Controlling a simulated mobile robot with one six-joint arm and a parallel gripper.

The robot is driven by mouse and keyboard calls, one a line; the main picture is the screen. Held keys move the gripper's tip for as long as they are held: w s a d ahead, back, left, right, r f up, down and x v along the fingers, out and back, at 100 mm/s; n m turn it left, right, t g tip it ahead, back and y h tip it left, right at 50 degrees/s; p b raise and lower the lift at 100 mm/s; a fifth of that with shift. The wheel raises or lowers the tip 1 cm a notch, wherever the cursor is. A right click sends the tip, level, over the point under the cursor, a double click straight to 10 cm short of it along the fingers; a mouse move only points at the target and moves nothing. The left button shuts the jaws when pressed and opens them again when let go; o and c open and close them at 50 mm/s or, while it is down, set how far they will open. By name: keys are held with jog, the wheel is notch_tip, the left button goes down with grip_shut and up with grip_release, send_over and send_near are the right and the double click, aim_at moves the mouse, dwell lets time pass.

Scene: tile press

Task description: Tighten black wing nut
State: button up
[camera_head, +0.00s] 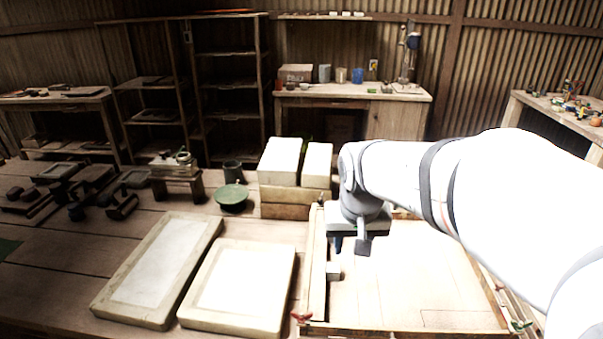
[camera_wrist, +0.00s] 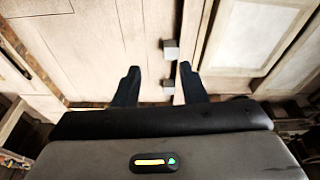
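My gripper (camera_head: 350,250) is open and points down above the left rail of a wooden frame (camera_head: 318,262). In the wrist view its two dark fingers (camera_wrist: 158,76) are apart, with nothing clearly held between them. A small dark fitting (camera_head: 321,200) stands at the frame's back left corner, behind and left of my gripper; I cannot tell whether it is the black wing nut. A red wing nut (camera_head: 302,317) is at the front left corner and a green wing nut (camera_head: 520,325) at the front right.
A small grey block (camera_head: 333,270) sits by the left rail; grey blocks also show in the wrist view (camera_wrist: 171,50). Two pale slabs (camera_head: 165,265) (camera_head: 240,285) lie left of the frame. Stacked pale blocks (camera_head: 280,160) stand behind it. The board inside the frame is mostly bare.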

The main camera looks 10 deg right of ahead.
jog(key=w+m, duration=0.2)
jog(key=w, duration=1.7)
jog(key=m+t+h+p, duration=0.1)
jog(key=m, duration=0.1)
send_near(321, 200)
jog(key=p+x, duration=0.1)
jog(key=x, duration=0.7)
jog(key=shift+a, duration=0.15)
jog(key=shift+c, duration=0.4)
grip_shut()
